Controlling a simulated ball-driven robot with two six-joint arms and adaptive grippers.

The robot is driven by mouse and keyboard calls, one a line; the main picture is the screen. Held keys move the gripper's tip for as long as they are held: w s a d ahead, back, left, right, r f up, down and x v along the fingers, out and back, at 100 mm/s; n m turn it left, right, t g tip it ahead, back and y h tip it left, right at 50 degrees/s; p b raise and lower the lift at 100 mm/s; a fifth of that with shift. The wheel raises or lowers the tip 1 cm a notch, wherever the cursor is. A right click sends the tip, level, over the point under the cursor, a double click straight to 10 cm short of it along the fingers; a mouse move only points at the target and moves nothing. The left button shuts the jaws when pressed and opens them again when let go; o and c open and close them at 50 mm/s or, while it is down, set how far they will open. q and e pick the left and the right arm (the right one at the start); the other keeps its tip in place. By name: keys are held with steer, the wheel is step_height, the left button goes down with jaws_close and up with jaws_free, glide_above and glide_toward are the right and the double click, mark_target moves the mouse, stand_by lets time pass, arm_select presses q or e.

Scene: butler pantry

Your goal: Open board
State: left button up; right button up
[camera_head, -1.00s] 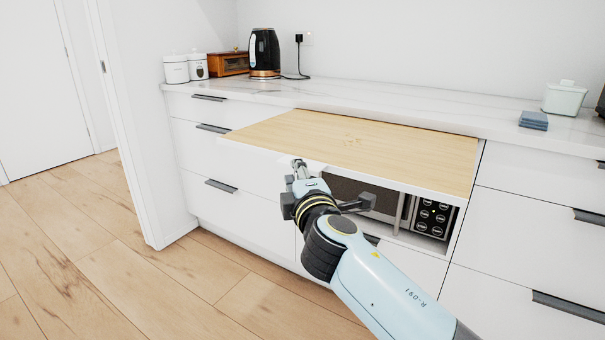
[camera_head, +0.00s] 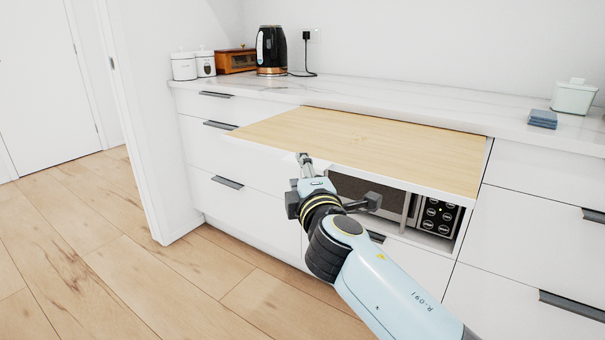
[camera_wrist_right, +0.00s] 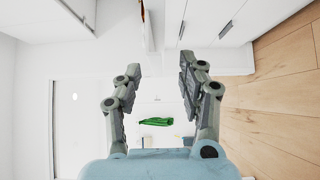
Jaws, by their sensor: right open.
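The board (camera_head: 385,145) is a light wooden pull-out panel with a white front edge. It stands out from under the white marble counter, above an open niche. My right gripper (camera_head: 304,163) is at the board's front edge, left of its middle, in the head view. In the right wrist view my right gripper (camera_wrist_right: 160,72) has its two fingers wide apart with nothing held between them. A narrow brown strip, seen edge-on, shows beyond the fingers; I cannot tell if it is the board. My left gripper is not in view.
A microwave (camera_head: 436,216) sits in the niche under the board. White drawers with dark handles (camera_head: 228,182) flank it. The counter (camera_head: 400,105) holds a black kettle (camera_head: 271,50), a wooden box (camera_head: 236,61), white canisters and a blue stack (camera_head: 542,119). Wooden floor at left is clear.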

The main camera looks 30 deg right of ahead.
steer(key=v, duration=0.7)
steer(key=shift+s, duration=0.2)
steer(key=shift+f, duration=0.15)
steer(key=s+f+m+g+y, duration=0.1)
steer(key=s+f+g, duration=0.3)
steer(key=f, duration=0.8)
steer(key=s+f+m+g+y, duration=0.1)
steer(key=s+f+y, duration=0.1)
steer(key=s+f, duration=0.65)
steer(key=s+f+m+g+y, duration=0.1)
steer(key=s+f+g, duration=0.15)
steer(key=f, duration=1.25)
steer(key=s+f+m+g, duration=0.3)
steer(key=s+f, duration=0.2)
steer(key=s, duration=0.6)
steer(key=s+f+m+g+y, duration=0.1)
steer(key=s+f+m, duration=0.3)
steer(key=s, duration=0.7)
steer(key=s+d+f+m+g+y, duration=0.1)
steer(key=s+f+m+g, duration=0.2)
steer(key=s+f, duration=0.4)
steer(key=s+g, duration=0.1)
steer(key=s, duration=0.3)
steer(key=shift+g, duration=0.35)
steer(key=shift+f, duration=0.15)
